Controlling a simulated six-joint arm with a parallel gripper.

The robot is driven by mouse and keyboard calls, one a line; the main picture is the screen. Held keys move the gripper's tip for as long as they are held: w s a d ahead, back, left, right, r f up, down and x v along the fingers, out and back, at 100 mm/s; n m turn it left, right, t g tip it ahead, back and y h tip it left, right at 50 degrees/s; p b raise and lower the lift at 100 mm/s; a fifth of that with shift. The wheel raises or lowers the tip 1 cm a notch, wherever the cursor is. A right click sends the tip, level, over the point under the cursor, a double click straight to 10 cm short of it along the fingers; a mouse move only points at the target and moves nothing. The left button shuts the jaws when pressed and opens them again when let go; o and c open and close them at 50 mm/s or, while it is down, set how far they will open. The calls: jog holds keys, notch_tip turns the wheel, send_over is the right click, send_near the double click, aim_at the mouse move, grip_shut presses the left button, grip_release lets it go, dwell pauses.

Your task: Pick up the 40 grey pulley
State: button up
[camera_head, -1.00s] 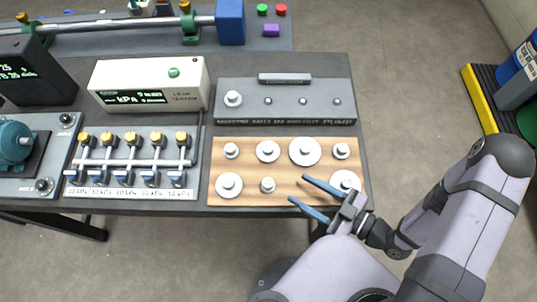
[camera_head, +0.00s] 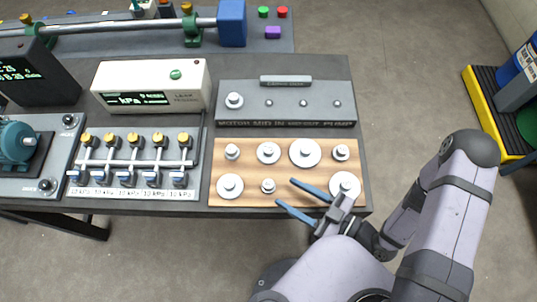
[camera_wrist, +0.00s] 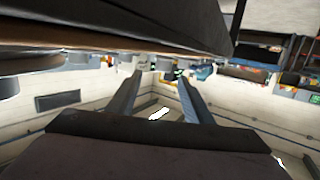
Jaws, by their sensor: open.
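Several grey pulleys stand on a wooden board (camera_head: 246,170) in the head view. The back row has a small pulley (camera_head: 232,152), a medium one (camera_head: 268,153), a large one (camera_head: 305,153) and a small one (camera_head: 341,152). The front row has a pulley (camera_head: 230,186), a small one (camera_head: 268,186) and a wide one (camera_head: 345,184) beside my gripper. I cannot read any number on them, so I cannot tell which is the 40. My gripper (camera_head: 294,193) is open and empty at the board's front edge. Its fingers also show in the wrist view (camera_wrist: 158,95).
A cream pressure gauge box (camera_head: 150,87) and a valve manifold (camera_head: 135,165) are left.

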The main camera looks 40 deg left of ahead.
aim_at(271, 185)
jog(key=shift+s+a+f+p, duration=0.1)
jog(key=shift+s+a+p, duration=0.3)
jog(key=shift+a, duration=0.3)
jog(key=shift+s+a+p, duration=0.3)
jog(key=shift+a+p, duration=0.2)
jog(key=shift+a, duration=0.15)
jog(key=shift+p+x, duration=0.3)
jog(key=shift+x, duration=0.7)
jog(key=shift+w+f, duration=0.1)
jog(key=shift+w, duration=0.05)
jog(key=c, duration=1.2)
